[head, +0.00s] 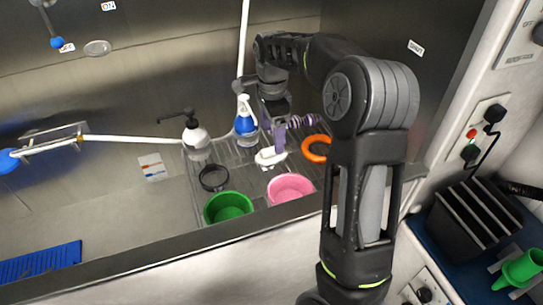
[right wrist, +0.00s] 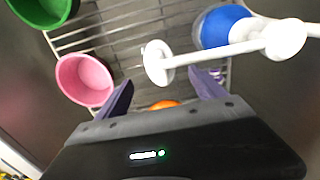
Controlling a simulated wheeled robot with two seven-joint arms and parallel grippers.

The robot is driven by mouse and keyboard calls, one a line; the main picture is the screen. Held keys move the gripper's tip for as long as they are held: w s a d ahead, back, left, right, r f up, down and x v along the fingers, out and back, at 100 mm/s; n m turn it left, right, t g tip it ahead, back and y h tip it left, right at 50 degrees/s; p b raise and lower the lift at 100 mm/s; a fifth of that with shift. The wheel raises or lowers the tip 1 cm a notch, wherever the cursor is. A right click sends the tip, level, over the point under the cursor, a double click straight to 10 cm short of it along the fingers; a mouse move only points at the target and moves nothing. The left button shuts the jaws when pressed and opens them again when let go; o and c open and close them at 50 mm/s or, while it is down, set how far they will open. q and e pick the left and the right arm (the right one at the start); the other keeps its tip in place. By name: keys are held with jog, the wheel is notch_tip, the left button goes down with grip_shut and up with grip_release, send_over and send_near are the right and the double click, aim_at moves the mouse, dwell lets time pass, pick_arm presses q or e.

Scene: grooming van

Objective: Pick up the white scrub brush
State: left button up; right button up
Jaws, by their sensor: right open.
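The white scrub brush (head: 271,157) lies on the wire rack, a small pale oval in the head view just below my right gripper's fingertips. My right gripper (head: 279,138) points down with its purple fingers spread and empty. In the right wrist view a white rounded end (right wrist: 158,62), which seems to be the brush, shows just beyond the gap between the fingers (right wrist: 162,86). A white rod runs from it to the right, toward a white knob; I cannot tell whether it all belongs to the brush. My left gripper is not in view.
A blue spray bottle (head: 245,124) and a white pump bottle (head: 196,136) stand on the rack (head: 232,157). A pink bowl (head: 290,190), a green bowl (head: 228,207), a black ring (head: 213,178) and an orange ring (head: 316,148) are close by. The tub's front edge (head: 150,252) lies nearer.

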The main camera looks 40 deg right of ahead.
aim_at(271, 148)
jog(key=shift+f, duration=0.45)
notch_tip(271, 148, down, 5)
jog(key=shift+w+a+f+p, duration=0.1)
jog(key=shift+p, duration=0.25)
jog(key=shift+c, duration=0.5)
jog(key=c, duration=1.4)
jog(key=shift+c, duration=0.2)
